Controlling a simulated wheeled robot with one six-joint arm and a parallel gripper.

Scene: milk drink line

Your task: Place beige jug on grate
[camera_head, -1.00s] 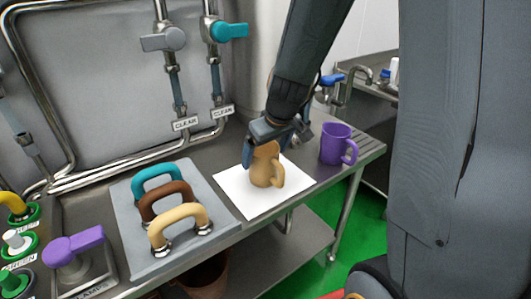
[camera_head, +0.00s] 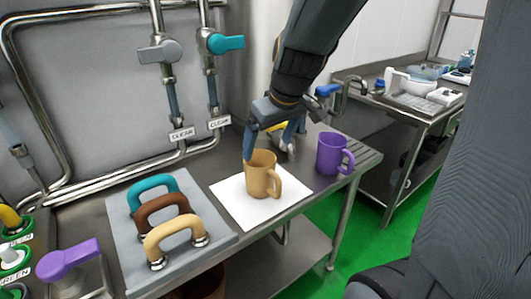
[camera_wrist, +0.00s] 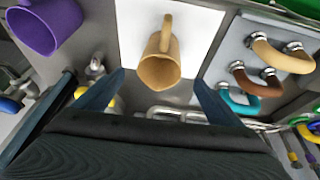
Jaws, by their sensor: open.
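The beige jug (camera_head: 260,175) stands upright on a white square sheet (camera_head: 230,203) on the steel table. It also shows in the wrist view (camera_wrist: 160,69), with its handle pointing away from my gripper. My gripper (camera_head: 269,143) is open and empty, just behind and above the jug's rim. In the wrist view the open fingers (camera_wrist: 160,84) sit on either side of the jug's near edge, apart from it. A slatted grate (camera_head: 368,162) forms the table's right end, beside the purple jug (camera_head: 333,154).
Left of the sheet, a grey board (camera_head: 132,262) carries teal, brown and beige handles. Pipes with grey and teal valves (camera_head: 225,43) rise behind the table. A purple lever (camera_head: 70,260) stands at front left. A second steel table (camera_head: 430,112) stands back right.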

